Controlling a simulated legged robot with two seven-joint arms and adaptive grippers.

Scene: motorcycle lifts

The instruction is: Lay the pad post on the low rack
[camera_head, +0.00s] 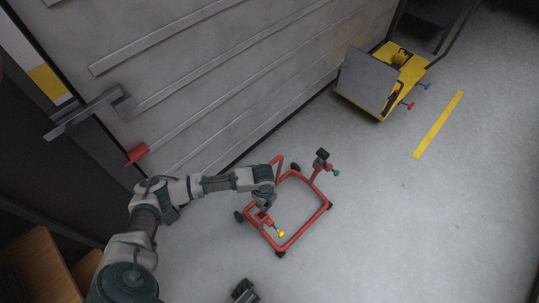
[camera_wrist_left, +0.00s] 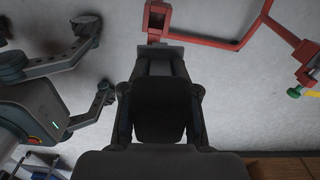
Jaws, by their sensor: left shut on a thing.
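A red wheeled frame (camera_head: 325,214) stands on the grey floor in the head view. Its far post carries a black pad (camera_head: 322,154) beside a green knob (camera_head: 336,172). My left gripper (camera_head: 265,205) is low over the frame's near left side, by a yellow knob (camera_head: 281,233). In the left wrist view my left gripper (camera_wrist_left: 160,58) is shut at a red post part (camera_wrist_left: 156,20); the pad of this post is not clearly seen. No low rack can be made out with certainty.
A grey wall or door with long ridges (camera_head: 215,75) runs behind the frame. A yellow cart (camera_head: 414,68) with a grey plate stands at upper right. A wooden shelf unit (camera_head: 45,262) is at lower left. The floor right of the frame is clear.

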